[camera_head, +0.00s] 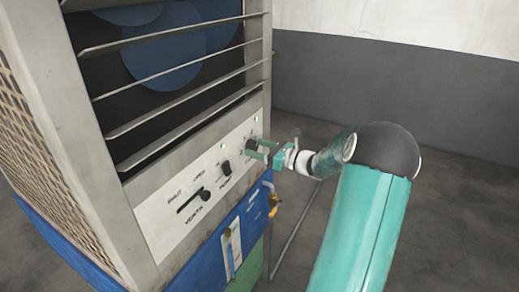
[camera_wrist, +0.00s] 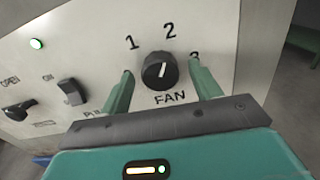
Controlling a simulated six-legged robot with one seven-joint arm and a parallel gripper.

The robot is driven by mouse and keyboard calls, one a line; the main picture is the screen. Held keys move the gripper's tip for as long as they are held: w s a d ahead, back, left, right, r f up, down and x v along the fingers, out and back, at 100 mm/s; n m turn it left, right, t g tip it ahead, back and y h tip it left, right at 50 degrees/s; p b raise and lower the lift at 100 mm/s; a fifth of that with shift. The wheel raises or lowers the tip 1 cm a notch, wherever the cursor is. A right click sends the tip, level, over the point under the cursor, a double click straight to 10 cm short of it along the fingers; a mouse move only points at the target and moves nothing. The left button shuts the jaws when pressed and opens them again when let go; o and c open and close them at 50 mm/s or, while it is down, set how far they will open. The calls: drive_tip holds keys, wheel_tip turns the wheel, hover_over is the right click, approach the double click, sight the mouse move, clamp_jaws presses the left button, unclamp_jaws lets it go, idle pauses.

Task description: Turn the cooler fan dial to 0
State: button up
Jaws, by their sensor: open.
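The cooler fan dial (camera_wrist: 160,71) is a round black knob with a white pointer line, on the pale panel above the word FAN. In the wrist view the marks 1, 2 and 3 stand around it, and its pointer aims up, close to the 2. No 0 mark is visible. My gripper (camera_wrist: 165,84) is open, with one green finger on each side of the dial. I cannot tell whether the fingers touch it. In the head view my gripper (camera_head: 264,150) is at the panel's right end, and the dial (camera_head: 251,145) is partly hidden behind it.
Left of the dial are a pump switch (camera_wrist: 72,91), a vents slider (camera_wrist: 19,110) and a lit green lamp (camera_wrist: 36,44). Above the panel (camera_head: 160,220) are metal louvres (camera_head: 180,99). A blue section with a hose fitting (camera_head: 273,205) lies below. Open floor lies to the right.

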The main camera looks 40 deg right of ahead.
drive_tip(key=shift+c, duration=0.2)
drive_tip(key=c, duration=0.9)
drive_tip(key=shift+c, duration=0.2)
